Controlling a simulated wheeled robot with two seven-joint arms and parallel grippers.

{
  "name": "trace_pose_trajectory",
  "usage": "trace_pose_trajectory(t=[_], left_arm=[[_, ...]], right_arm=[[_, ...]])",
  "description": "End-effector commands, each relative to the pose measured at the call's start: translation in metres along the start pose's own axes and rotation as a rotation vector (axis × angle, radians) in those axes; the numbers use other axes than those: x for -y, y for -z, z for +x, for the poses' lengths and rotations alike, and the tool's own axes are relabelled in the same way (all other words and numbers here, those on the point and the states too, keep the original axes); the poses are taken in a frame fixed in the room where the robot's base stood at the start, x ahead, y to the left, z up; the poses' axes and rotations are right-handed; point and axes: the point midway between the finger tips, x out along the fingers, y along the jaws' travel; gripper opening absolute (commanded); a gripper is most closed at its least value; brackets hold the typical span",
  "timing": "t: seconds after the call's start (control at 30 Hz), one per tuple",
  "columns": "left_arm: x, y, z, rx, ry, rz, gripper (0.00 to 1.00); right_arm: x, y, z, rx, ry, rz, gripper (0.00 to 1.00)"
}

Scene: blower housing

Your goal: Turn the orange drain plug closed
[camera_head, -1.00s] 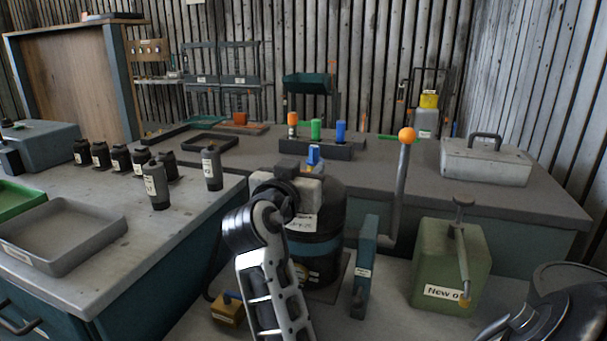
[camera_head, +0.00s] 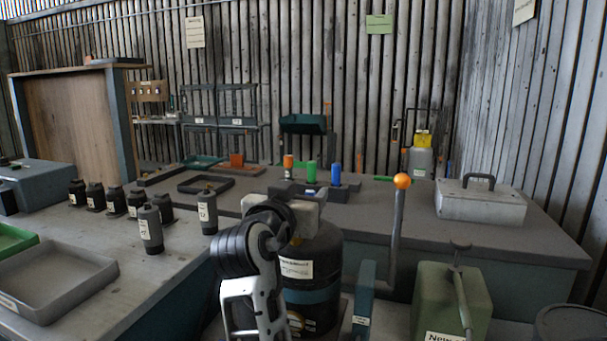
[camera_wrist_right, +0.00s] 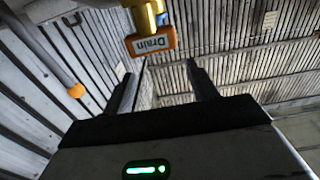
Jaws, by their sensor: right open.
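The plug appears just beyond the fingertips, nearer the left finger in the picture, and nothing is between the fingers. In the head view my arm stands in front of the dark drum (camera_head: 318,258) with a teal band. The plug cannot be made out there. My left gripper is not in view.
A grey lever with an orange ball (camera_head: 402,181) stands right of the drum; the ball also shows in the wrist view (camera_wrist_right: 76,90). A green can (camera_head: 450,295) is further right. A blue-grey upright plate (camera_head: 364,298) stands beside the drum. Dark bottles (camera_head: 150,228) and a grey tray (camera_head: 58,285) are left.

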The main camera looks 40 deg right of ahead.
Motion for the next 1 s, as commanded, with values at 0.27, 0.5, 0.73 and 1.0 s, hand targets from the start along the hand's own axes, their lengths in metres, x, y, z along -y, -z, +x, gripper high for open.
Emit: trace_pose_trajectory(t=[0.27, 0.5, 0.73, 1.0], left_arm=[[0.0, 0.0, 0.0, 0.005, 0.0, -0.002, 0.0], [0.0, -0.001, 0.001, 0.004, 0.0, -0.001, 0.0], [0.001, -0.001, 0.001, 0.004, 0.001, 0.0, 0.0], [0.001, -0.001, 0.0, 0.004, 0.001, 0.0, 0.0]], right_arm=[[-0.018, 0.051, -0.046, 0.003, 0.004, 0.007, 0.58], [-0.037, 0.072, -0.091, 0.002, 0.003, 0.004, 0.58], [-0.047, 0.084, -0.115, 0.0, 0.001, 0.0, 0.58], [-0.049, 0.085, -0.119, 0.002, 0.0, -0.001, 0.58]])
